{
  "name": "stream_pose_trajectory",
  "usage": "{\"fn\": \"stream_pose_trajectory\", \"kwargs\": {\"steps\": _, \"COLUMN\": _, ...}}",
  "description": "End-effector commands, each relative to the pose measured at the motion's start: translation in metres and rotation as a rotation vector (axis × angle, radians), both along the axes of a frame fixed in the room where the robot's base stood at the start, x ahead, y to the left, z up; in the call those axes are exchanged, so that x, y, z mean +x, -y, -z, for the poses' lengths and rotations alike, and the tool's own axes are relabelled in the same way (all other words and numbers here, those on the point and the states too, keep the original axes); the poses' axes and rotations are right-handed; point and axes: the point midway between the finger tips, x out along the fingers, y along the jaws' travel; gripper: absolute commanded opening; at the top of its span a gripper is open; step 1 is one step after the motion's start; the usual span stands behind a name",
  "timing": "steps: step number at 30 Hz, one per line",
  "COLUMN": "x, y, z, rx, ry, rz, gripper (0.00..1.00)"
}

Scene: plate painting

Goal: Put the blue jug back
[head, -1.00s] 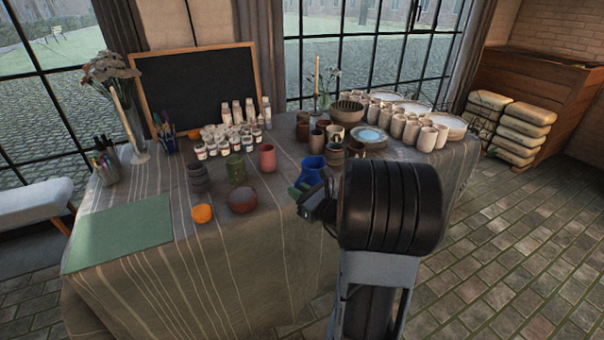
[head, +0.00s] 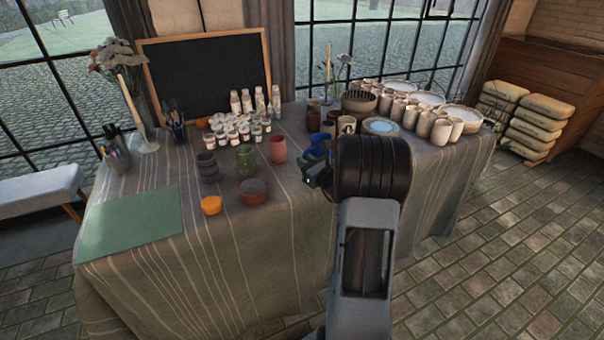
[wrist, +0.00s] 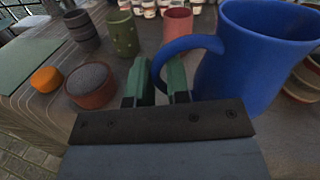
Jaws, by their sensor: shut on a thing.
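The blue jug (head: 317,150) is at the right-middle of the table, mostly behind my arm in the head view. In the wrist view the jug (wrist: 258,62) stands upright and large at the right, with its looped handle toward my gripper. My gripper (wrist: 160,84) is shut on the handle, with a green finger on either side of it. In the head view my gripper (head: 316,176) shows only in part, just in front of the jug. I cannot tell whether the jug's base touches the cloth.
Dark brown cups (head: 314,120) and a plate stack (head: 380,127) stand close behind. A pink cup (head: 277,149), green cup (head: 246,160), reddish-brown bowl (head: 254,191) and orange ball (head: 211,205) are to the left. A green mat (head: 130,219) lies at far left.

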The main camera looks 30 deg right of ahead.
Motion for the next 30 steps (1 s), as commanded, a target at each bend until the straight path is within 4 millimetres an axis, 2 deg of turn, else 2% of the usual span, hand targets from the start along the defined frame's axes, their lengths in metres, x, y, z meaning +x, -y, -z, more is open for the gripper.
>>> {"fn": "stream_pose_trajectory", "kwargs": {"steps": 4, "x": 0.012, "y": 0.001, "z": 0.013, "rx": -0.002, "ry": 0.004, "rz": -0.001, "gripper": 0.00}}
{"fn": "stream_pose_trajectory", "kwargs": {"steps": 14, "x": 0.022, "y": 0.002, "z": 0.025, "rx": -0.002, "ry": 0.004, "rz": -0.004, "gripper": 0.00}}
{"fn": "stream_pose_trajectory", "kwargs": {"steps": 21, "x": 0.022, "y": 0.002, "z": 0.053, "rx": 0.000, "ry": 0.003, "rz": -0.003, "gripper": 0.00}}
{"fn": "stream_pose_trajectory", "kwargs": {"steps": 30, "x": 0.022, "y": 0.002, "z": 0.054, "rx": -0.003, "ry": 0.005, "rz": -0.004, "gripper": 0.00}}
